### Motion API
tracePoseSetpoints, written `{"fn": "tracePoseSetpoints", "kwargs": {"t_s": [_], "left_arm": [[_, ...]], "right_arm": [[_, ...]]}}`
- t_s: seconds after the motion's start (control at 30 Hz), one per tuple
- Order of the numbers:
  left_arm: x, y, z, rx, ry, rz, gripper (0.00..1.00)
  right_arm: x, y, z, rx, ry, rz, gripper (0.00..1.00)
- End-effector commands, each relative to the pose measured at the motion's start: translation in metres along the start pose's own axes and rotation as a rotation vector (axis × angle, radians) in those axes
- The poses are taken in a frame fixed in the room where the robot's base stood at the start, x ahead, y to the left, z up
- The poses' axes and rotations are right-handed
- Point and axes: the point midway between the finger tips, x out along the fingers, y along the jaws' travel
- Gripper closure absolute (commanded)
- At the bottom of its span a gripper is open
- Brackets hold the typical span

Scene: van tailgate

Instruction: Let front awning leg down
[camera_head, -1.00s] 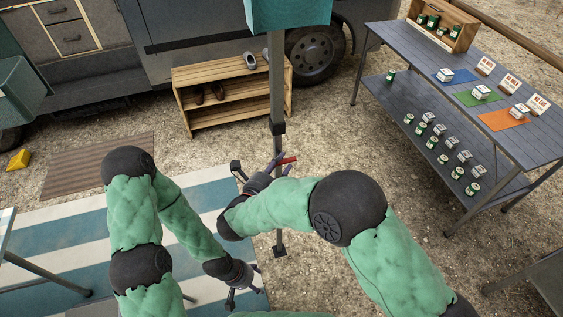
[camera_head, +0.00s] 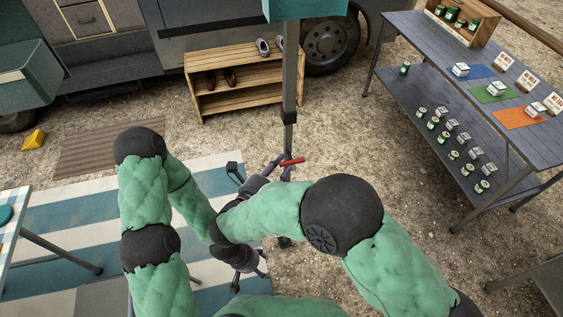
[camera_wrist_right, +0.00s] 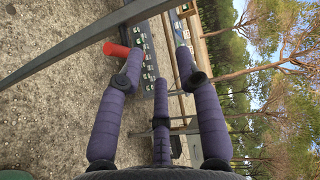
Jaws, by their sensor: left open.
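The front awning leg (camera_head: 289,85) is an upright grey post under the teal awning box (camera_head: 305,9), with a black collar (camera_head: 289,118) on it. A red handle (camera_head: 293,161) sticks out below the collar. My right gripper (camera_head: 262,172) is beside the post at the handle's height, partly hidden by its own arm. In the right wrist view its purple fingers (camera_wrist_right: 158,60) are spread and empty. There the red handle (camera_wrist_right: 117,48) lies just outside the left finger; I cannot tell whether they touch. My left gripper (camera_head: 250,276) is open and empty, lower down over the striped mat.
A wooden shoe rack (camera_head: 240,82) stands behind the post by the van (camera_head: 210,45). A grey table (camera_head: 455,75) with cans and cards is at the right. A checked table (camera_head: 12,220) stands at the left edge. Gravel between post and grey table is clear.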

Motion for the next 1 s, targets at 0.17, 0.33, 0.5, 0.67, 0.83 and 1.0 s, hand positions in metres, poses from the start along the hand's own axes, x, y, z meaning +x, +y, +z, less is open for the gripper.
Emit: {"fn": "tracePoseSetpoints", "kwargs": {"t_s": [0.17,0.33,0.5,0.67,0.83,1.0], "left_arm": [[-0.002,0.001,0.0,0.0,0.0,0.0,0.33],[-0.003,0.001,0.0,0.0,0.0,0.0,0.33],[-0.004,0.002,0.0,0.0,0.0,0.0,0.33],[-0.006,0.002,0.0,0.0,0.0,0.0,0.33],[-0.006,0.002,0.0,0.0,0.0,0.0,0.33],[-0.006,0.002,0.0,0.0,0.0,0.0,0.33]], "right_arm": [[-0.011,0.0,0.0,-0.001,-0.002,0.0,0.65],[-0.021,0.0,0.0,-0.001,-0.001,-0.001,0.65],[-0.031,0.0,0.0,0.0,0.0,0.0,0.65],[-0.041,0.0,0.0,0.0,0.0,0.0,0.65],[-0.048,0.0,0.0,0.0,-0.001,0.0,0.65],[-0.048,0.001,0.0,-0.001,0.001,0.001,0.65]]}}
